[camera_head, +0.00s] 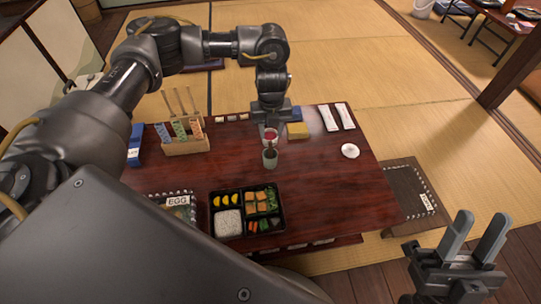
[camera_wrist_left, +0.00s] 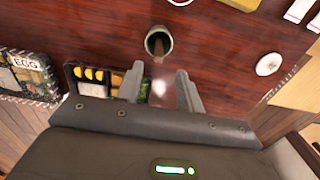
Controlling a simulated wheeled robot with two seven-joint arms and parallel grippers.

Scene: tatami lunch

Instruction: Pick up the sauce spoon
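A grey-green cup (camera_head: 270,158) stands on the dark red table. It also shows in the left wrist view (camera_wrist_left: 168,38), with a thin brown handle (camera_wrist_left: 158,46), seemingly the sauce spoon, standing inside it. The spoon's lower end is hidden in the cup. My left gripper (camera_head: 271,124) hangs over the table near the cup and a small red-filled bowl (camera_head: 271,136). In the left wrist view its fingers (camera_wrist_left: 160,72) are apart with nothing between them, and the cup is beyond the tips. My right gripper (camera_head: 474,238) is open and empty at the lower right, off the table.
A black bento box (camera_head: 247,231) and a tray labelled EGG (camera_head: 178,200) lie at the near side. A wooden holder with sticks (camera_head: 185,147) stands at the left. A yellow block (camera_head: 298,131), white packets (camera_head: 329,118) and a white dish (camera_head: 350,150) are to the right.

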